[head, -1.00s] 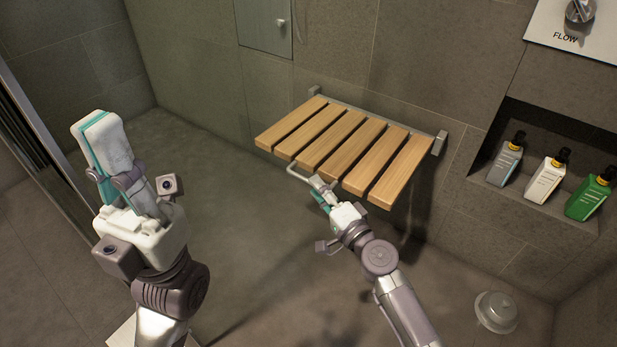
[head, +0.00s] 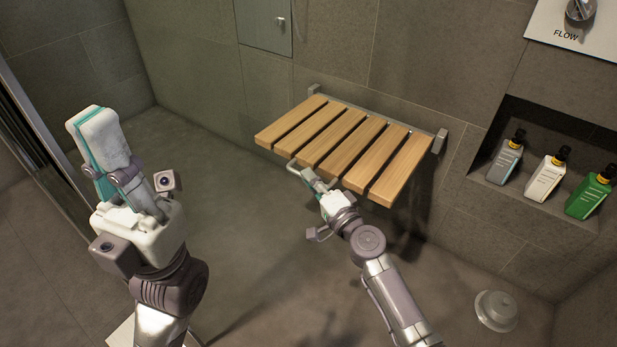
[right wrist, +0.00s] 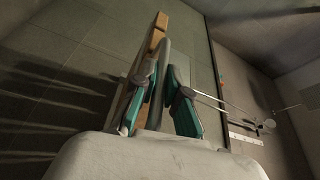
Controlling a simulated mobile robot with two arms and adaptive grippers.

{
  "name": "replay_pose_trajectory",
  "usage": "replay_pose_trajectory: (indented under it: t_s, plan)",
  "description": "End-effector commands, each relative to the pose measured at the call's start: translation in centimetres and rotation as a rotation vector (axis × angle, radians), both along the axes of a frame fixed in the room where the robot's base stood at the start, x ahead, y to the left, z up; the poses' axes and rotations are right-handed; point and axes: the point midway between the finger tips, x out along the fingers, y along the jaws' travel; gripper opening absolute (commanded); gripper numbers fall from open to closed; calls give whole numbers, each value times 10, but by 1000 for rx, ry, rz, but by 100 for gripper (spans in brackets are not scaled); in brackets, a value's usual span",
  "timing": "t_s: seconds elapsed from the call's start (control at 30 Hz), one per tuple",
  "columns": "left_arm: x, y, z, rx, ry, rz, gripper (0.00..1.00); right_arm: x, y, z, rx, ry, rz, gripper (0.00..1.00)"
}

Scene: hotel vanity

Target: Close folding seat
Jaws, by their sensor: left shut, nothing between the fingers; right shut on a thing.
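The folding seat (head: 345,148) is a row of several wooden slats on a grey wall frame. It is folded down and sticks out from the wall. A pale metal handle (head: 293,168) loops out below its front edge. My right gripper (head: 317,183) is at the front edge, shut on the handle. In the right wrist view the handle (right wrist: 160,85) runs between the teal-padded fingers, with a wooden slat edge (right wrist: 150,45) behind it. My left gripper (head: 98,130) is shut and empty, raised at the left, well away from the seat.
A wall niche (head: 535,198) at the right holds a grey bottle (head: 505,160), a white bottle (head: 544,178) and a green bottle (head: 590,195). A round pale fixture (head: 496,310) is at the lower right. The shower floor (head: 240,240) between my arms is clear.

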Motion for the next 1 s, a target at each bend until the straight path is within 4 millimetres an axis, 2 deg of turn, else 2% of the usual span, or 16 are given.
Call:
replay_pose_trajectory:
  t_s: [0.03,0.57,0.63,0.67,0.7,1.0]
  plan:
    - [0,0,0,0,0,0,0,0,2,6,5,-8,3,0]
    - [-1,1,3,-7,22,-2,0,0,3,17,17,3,4,0]
    - [0,2,-4,-6,52,-1,0,0,3,20,22,9,4,0]
    - [15,-5,-13,3,81,-2,0,0,3,22,24,13,4,0]
    - [19,-7,-16,4,95,-3,0,0,3,24,27,17,4,0]
    - [11,-4,-25,-3,177,-8,0,1,2,42,57,58,4,0]
